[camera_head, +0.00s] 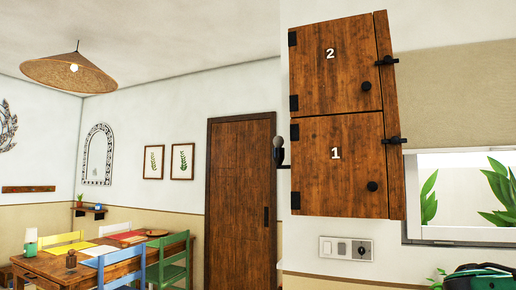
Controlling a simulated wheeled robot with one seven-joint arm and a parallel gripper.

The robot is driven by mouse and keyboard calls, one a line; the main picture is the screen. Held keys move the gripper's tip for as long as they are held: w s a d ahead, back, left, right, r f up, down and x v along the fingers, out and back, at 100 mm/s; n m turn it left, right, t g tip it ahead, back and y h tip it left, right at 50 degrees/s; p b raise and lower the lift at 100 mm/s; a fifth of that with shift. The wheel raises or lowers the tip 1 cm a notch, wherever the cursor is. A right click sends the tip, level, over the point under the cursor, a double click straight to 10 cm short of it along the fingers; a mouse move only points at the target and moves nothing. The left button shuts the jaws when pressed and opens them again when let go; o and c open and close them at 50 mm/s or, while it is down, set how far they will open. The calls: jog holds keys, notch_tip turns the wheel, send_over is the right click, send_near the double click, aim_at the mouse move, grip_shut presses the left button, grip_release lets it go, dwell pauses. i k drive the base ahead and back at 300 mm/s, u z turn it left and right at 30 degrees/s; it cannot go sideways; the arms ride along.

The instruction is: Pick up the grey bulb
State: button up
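A small grey bulb shape (278,142) shows at the left edge of the wooden wall cabinet. It sits on top of a dark fitting (280,157) that sticks out beside the cabinet. It is small in the view, so I cannot tell how it is held there. My gripper is not in view.
The wall cabinet (345,112) has shut doors numbered 2 and 1, with black knobs and side latches. Below it is a switch panel (345,248). A dark bag-like object (482,278) is at lower right. A dining table (60,268) with chairs stands at left, before a closed door (240,185).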

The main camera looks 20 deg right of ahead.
aim_at(278, 141)
jog(key=u, duration=0.45)
jog(key=k, duration=0.95)
jog(key=u, duration=0.8)
jog(key=i, duration=2.05)
jog(key=z, duration=0.9)
jog(key=i, duration=0.85)
jog(key=z, duration=0.6)
